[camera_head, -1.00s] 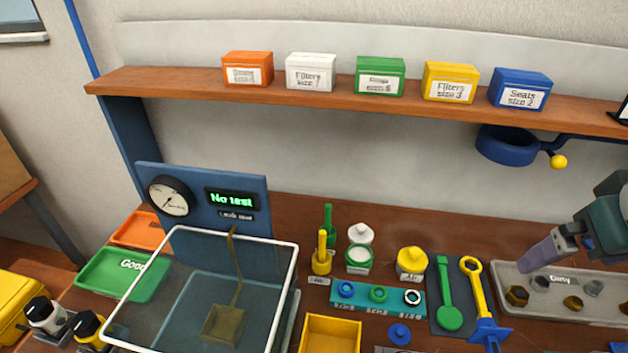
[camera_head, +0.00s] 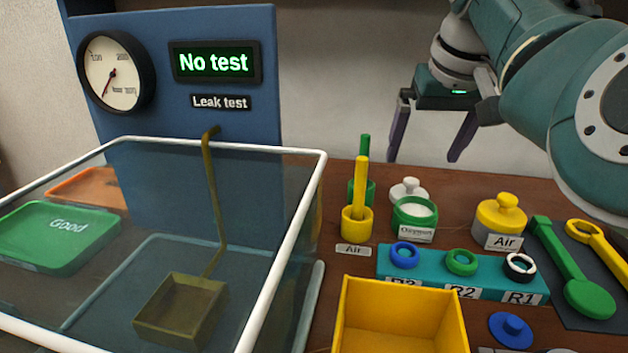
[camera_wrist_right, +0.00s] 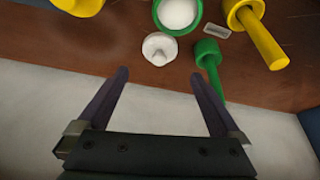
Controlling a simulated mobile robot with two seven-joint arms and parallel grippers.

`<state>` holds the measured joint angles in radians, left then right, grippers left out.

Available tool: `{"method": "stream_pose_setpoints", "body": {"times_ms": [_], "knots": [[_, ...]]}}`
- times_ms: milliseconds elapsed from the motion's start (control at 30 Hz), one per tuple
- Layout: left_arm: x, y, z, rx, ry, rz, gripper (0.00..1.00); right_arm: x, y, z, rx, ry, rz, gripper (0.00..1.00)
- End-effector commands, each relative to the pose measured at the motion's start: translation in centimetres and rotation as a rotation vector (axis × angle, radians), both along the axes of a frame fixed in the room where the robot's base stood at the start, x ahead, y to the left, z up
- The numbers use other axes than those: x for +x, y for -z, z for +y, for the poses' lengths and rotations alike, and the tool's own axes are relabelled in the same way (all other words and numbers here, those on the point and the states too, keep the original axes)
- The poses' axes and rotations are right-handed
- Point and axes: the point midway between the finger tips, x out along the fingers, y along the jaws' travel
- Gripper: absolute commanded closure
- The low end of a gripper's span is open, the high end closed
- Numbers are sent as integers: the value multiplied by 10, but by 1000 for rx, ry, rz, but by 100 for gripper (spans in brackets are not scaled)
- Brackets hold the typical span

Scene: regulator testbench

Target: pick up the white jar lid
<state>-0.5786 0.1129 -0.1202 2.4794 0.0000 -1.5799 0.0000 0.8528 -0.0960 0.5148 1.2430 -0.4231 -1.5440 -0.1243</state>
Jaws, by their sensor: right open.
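The white jar lid (camera_head: 409,190) has a round knob and lies on the brown table just behind the green open jar of white contents (camera_head: 414,212). In the right wrist view the lid (camera_wrist_right: 160,47) sits beyond the fingertips, between their lines. My right gripper (camera_head: 422,150) is open and empty, above and behind the lid, fingers pointing down; it also shows in the right wrist view (camera_wrist_right: 158,80). My left gripper is not in view.
A yellow lidded jar (camera_head: 500,222) stands right of the lid. Yellow and green holders with upright handles (camera_head: 357,218) stand left. A teal rack (camera_head: 430,272) with rings and a yellow bin (camera_head: 400,320) lie in front. A glass tank (camera_head: 290,240) is further left.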

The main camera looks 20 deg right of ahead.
Motion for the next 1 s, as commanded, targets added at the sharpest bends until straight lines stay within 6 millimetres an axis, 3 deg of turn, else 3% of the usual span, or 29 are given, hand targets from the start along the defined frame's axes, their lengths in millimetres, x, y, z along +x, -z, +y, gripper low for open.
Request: {"method": "stream_pose_setpoints", "body": {"times_ms": [100, 367, 700, 1000], "knots": [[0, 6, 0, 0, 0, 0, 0, 6, 19, -3, 1, 0, 4, 0], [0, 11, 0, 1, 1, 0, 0, 14, 34, -6, 0, 1, 0, 0], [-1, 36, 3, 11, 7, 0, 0, 31, 70, -12, 0, 1, 1, 0], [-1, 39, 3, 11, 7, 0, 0, 35, 76, -13, 0, 2, -1, 0]]}}
